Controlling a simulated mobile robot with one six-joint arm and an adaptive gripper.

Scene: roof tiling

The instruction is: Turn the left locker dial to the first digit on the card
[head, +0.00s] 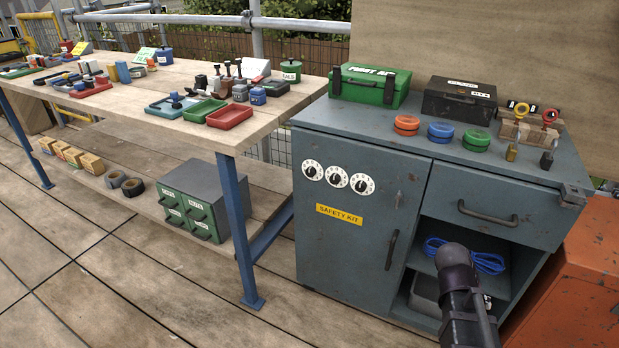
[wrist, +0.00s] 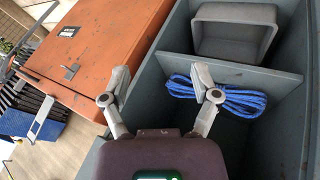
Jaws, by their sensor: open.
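The left dial (head: 312,170) is a white round dial with a dark knob, at the left end of a row of three on the grey locker door (head: 345,230). The middle dial (head: 337,176) and right dial (head: 362,184) sit beside it, above a yellow "SAFETY KIT" label (head: 339,215). The digits are too small to read. I cannot make out which card bears the digits. My gripper (wrist: 160,85) is open and empty in the wrist view, in front of the open shelf compartment. In the head view my arm is right of the door, well away from the dials.
A blue rope coil (wrist: 217,95) and a grey bin (wrist: 232,35) are in the open compartment. The door handle (head: 391,250) and drawer handle (head: 487,214) stick out. An orange cabinet (head: 585,270) stands at right. A workbench (head: 240,140) with trays is at left.

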